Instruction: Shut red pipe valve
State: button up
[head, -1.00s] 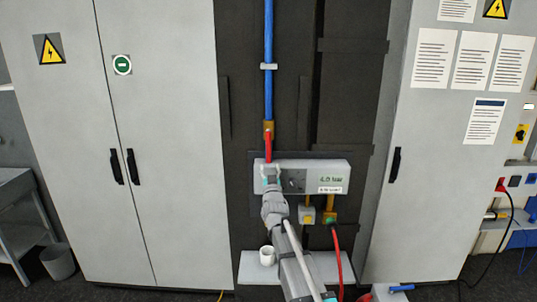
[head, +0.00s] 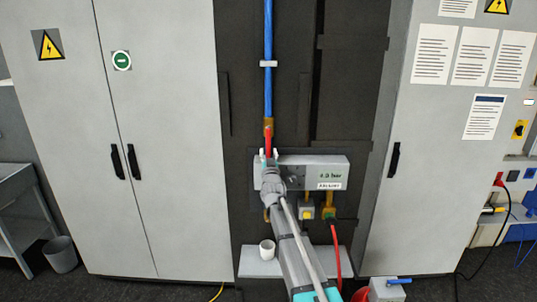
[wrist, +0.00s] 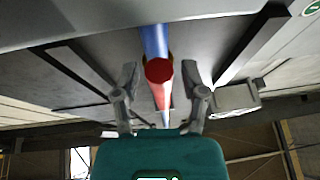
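The red valve handle (head: 268,143) hangs in line with the vertical blue pipe (head: 268,95), at a brass-coloured fitting above the grey pressure box. My gripper (head: 269,154) is at the handle's lower end, in front of the box's upper left corner. In the wrist view, my gripper (wrist: 162,82) is open, with one finger on each side of the red handle (wrist: 158,72). Gaps show between the handle and both fingers there. How far the handle reaches in between the fingertips is hard to tell.
The grey box (head: 325,172) reads about 4 bar. A yellow-and-grey fitting (head: 306,211) and a red hose (head: 337,255) hang below it. A white cup (head: 267,250) stands on a low shelf (head: 252,267). Grey cabinets (head: 165,210) flank the dark panel.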

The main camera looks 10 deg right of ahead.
grip_shut()
jog(key=shift+a, duration=0.15)
